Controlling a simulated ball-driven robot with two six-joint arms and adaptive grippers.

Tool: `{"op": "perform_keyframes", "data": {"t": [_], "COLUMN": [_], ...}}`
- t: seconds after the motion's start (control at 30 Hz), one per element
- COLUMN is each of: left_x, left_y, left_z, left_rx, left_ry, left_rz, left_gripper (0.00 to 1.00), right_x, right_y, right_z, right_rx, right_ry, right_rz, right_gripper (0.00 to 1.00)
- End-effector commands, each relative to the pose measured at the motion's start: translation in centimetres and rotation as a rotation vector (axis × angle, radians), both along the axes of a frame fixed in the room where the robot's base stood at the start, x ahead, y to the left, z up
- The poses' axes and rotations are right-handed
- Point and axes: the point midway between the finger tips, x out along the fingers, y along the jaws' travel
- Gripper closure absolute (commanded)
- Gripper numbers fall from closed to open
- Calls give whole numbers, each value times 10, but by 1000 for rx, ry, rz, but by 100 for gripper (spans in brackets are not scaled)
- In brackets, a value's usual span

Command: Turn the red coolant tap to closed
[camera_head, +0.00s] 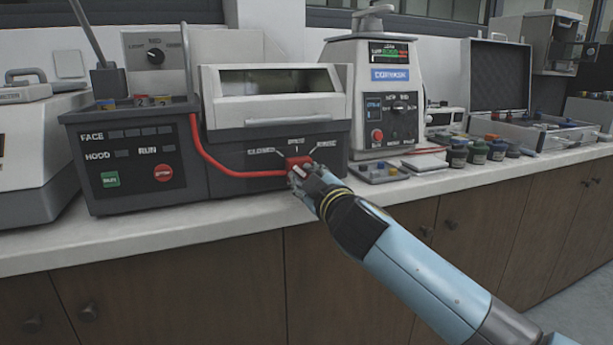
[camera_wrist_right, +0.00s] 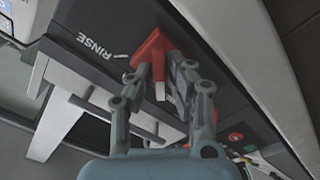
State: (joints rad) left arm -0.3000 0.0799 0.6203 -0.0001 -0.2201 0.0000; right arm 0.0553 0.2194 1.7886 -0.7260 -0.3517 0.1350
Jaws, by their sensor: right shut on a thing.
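The red coolant tap (camera_head: 299,160) sits on the dark front panel of the machine with the glazed hood, at the left-centre in the head view. Labels fan out above it: CLOSED (camera_head: 261,151) at left, a middle one too small to read surely, and RINSE (camera_head: 325,144) at right. My right gripper (camera_head: 302,175) is shut on the tap from the front. In the right wrist view the tap (camera_wrist_right: 151,48) shows between the fingertips of the gripper (camera_wrist_right: 160,75), near the RINSE label (camera_wrist_right: 95,46). The fingers partly hide it, and I cannot tell which label it points to.
A red hose (camera_head: 215,160) runs along the machine front to the tap. A control box (camera_head: 130,150) with green and red buttons stands left. A white mounting press (camera_head: 372,95) stands right, with small jars (camera_head: 478,151) beyond. The counter's front edge (camera_head: 180,248) is clear.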

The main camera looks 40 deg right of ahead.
Motion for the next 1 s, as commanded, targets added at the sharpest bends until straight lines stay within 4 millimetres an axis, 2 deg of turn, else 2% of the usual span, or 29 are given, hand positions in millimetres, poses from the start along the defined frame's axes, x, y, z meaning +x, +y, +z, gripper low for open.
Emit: {"op": "perform_keyframes", "data": {"t": [0.33, 0.37, 0.5, 0.83, 1.0], "left_x": [0, 0, 0, -1, -1], "left_y": [0, 0, 0, 2, 1], "left_z": [0, 0, 0, 0, 0], "left_rx": [0, 0, 0, 2, 1], "left_ry": [0, 0, 0, 1, 1], "left_rz": [0, 0, 0, -1, 0], "left_gripper": [60, 60, 60, 60, 60], "right_x": [0, 0, 0, -4, -30], "right_y": [0, 0, 0, 1, 8], "right_z": [-1, -1, -1, -1, -2], "right_rx": [0, 0, 0, -1, 0], "right_ry": [2, 2, 1, 2, 3], "right_rz": [1, 1, 0, 0, 1], "right_gripper": [100, 79, 60, 60, 60]}}
